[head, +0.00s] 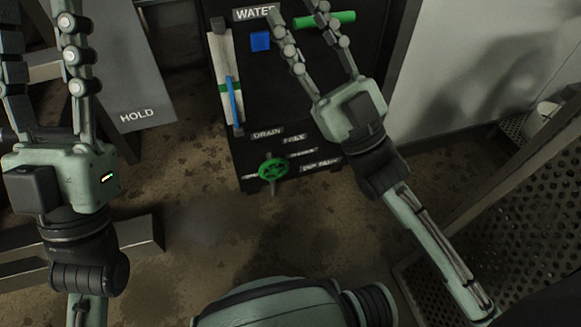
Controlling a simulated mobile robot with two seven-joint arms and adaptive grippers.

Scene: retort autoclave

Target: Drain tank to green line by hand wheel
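The black water panel (290,90) stands at the top centre. Its white gauge strip (223,60) has a green line (223,88) and a blue column (235,103), whose top sits slightly above the green line. The green hand wheel (273,170) is at the panel's foot, below the "DRAIN" label, with nothing touching it. My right gripper (299,12) is open and empty in front of the panel's upper part, up from the wheel. My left gripper (38,8) is open and empty at the top left, far from the wheel; its fingertips reach the picture's edge.
A blue square (260,41) and a green bar (335,18) are on the panel's upper part. A grey "HOLD" board (120,70) leans at the left. A perforated metal surface (515,225) fills the lower right. Stained floor (200,200) lies open before the panel.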

